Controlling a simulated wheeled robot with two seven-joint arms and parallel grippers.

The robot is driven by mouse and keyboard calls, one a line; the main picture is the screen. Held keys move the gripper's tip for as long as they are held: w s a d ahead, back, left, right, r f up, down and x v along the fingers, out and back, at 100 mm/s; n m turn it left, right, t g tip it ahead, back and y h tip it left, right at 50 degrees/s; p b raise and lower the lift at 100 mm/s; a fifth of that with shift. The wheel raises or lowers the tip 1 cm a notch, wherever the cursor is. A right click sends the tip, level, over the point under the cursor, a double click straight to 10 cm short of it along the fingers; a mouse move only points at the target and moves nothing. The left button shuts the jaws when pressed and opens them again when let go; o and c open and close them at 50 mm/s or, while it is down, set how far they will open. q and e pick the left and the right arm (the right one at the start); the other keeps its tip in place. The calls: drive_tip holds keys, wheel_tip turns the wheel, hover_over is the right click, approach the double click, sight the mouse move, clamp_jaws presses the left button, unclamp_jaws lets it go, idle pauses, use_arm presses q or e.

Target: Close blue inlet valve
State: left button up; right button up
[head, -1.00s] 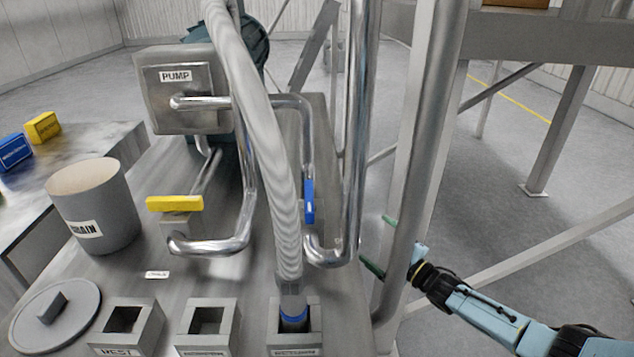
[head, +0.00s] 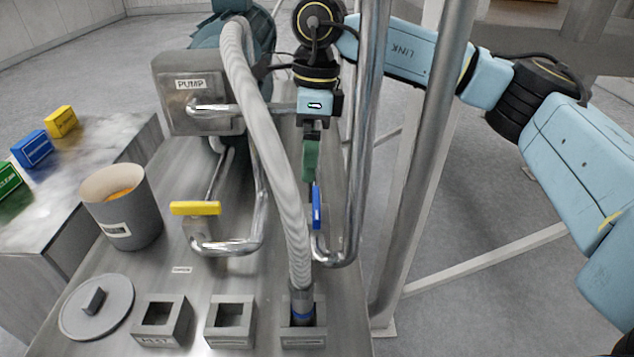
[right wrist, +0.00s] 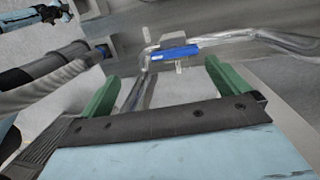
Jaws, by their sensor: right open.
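The blue inlet valve handle (head: 317,207) stands upright in the head view, on the pipe right of the corrugated hose. In the right wrist view the blue handle (right wrist: 174,53) lies across the pipe's vertical run, ahead of and between my fingers. My right gripper (head: 311,172) points down just above the handle, its green fingers seen nearly edge-on. In the right wrist view my right gripper (right wrist: 160,88) is wide open and empty, apart from the handle. My left gripper is not in view.
The corrugated hose (head: 262,130) runs close left of the valve, and tall steel pipes (head: 366,120) stand close right. A yellow valve handle (head: 195,208), the pump box (head: 197,92), a grey drain bucket (head: 122,207) and square sockets (head: 230,321) are to the left.

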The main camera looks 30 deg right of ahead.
sight(316, 201)
drive_tip(key=shift+t+h, duration=0.3)
drive_tip(key=shift+h, duration=0.5)
drive_tip(key=f+p, duration=0.1)
drive_tip(key=f, duration=0.3)
drive_tip(key=d+f+p, duration=0.1)
drive_tip(key=f, duration=0.3)
drive_tip(key=f+p, duration=0.1)
drive_tip(key=f, duration=0.3)
drive_tip(key=shift+w+d+f, duration=0.2)
drive_tip(key=shift+d+f, duration=0.05)
drive_tip(key=c, duration=0.7)
drive_tip(key=shift+f+n+b, duration=0.15)
drive_tip(key=shift+n+b, duration=1.05)
drive_tip(key=shift+b, duration=0.15)
drive_tip(key=n+b, duration=0.8)
drive_tip(key=n, duration=0.2)
drive_tip(key=shift+n+b, duration=0.4)
drive_tip(key=shift+r+n+b, duration=0.2)
drive_tip(key=shift+n+b, duration=0.9)
drive_tip(key=shift+n, duration=1.2)
